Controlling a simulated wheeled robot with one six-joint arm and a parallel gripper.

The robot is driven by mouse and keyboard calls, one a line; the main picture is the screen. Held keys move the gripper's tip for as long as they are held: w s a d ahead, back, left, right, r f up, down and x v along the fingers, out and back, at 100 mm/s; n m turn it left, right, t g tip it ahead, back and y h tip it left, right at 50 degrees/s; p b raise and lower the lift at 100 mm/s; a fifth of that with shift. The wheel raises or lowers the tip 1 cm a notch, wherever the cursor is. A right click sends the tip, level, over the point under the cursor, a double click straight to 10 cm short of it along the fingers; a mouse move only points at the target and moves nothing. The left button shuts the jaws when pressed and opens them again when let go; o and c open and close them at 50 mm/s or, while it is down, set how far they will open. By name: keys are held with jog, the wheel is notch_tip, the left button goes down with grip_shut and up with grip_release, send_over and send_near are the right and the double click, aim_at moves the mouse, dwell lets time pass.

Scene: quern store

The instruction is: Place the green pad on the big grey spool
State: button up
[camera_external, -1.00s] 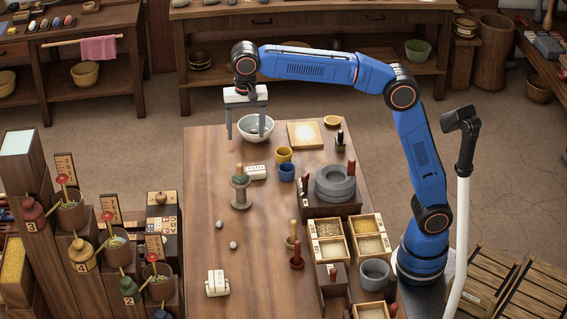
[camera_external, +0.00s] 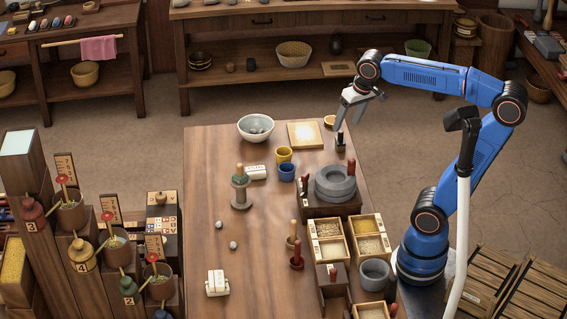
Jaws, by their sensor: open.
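A grey spool (camera_external: 241,195) stands upright on the table, left of centre. On its top sits a small green piece (camera_external: 239,179) with a pale wooden knob; it looks like the green pad, but it is too small to be sure. My gripper (camera_external: 349,123) is open and empty.
A white bowl (camera_external: 255,128), a wooden board (camera_external: 305,134), a yellow cup (camera_external: 284,155) and a blue cup (camera_external: 287,173) stand around the far half. A grey quern (camera_external: 335,183) and grain boxes (camera_external: 327,249) line the right.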

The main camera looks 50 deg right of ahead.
jog(key=s+d+f+n, duration=0.1)
jog(key=s+d+f, duration=0.3)
jog(key=s+f, duration=0.2)
jog(key=s+d+f+n+t, duration=0.1)
jog(key=s+d+f, duration=0.3)
jog(key=s+f, duration=0.2)
notch_tip(320, 180, down, 2)
jog(key=shift+s+d+f+n+t+h, duration=0.1)
jog(key=shift+s+d+n+t+h, duration=0.05)
jog(key=shift+d+n+t+h, duration=0.2)
dwell(0.4)
